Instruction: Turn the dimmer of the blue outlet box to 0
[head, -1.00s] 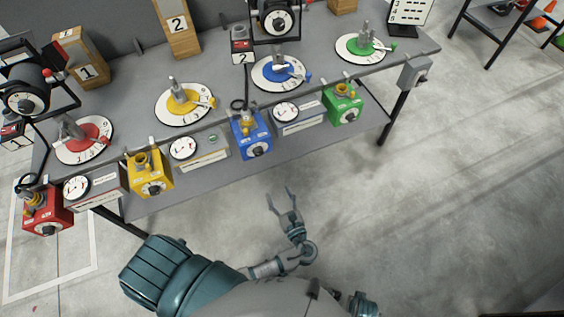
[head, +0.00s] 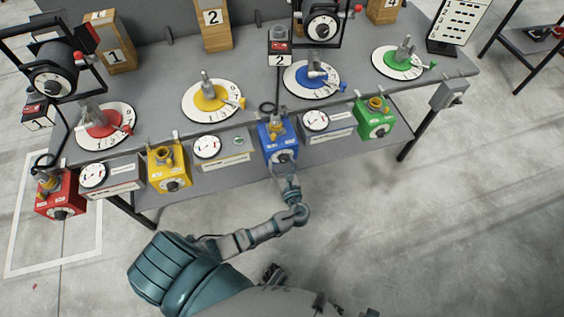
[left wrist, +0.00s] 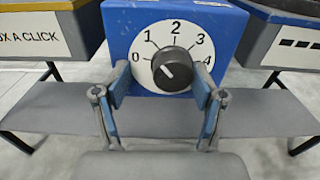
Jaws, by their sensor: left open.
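The blue outlet box (head: 271,133) hangs at the front edge of the table, near the middle of the head view. In the left wrist view its blue front (left wrist: 118,22) carries a white dial face marked 0 to 4, with a black dimmer knob (left wrist: 173,69) at its centre. The knob has a pale pointer mark on its left side; I cannot tell exactly which number it points to. My left gripper (head: 284,171) is in front of the dial. In the left wrist view the left gripper (left wrist: 160,80) is open, with one finger on each side of the knob, apart from it.
The yellow box (head: 169,182), red box (head: 60,208) and green box (head: 376,127) hang along the same edge. Gauge panels stand between the boxes. A grey lower shelf (left wrist: 55,112) runs below. The floor in front is clear.

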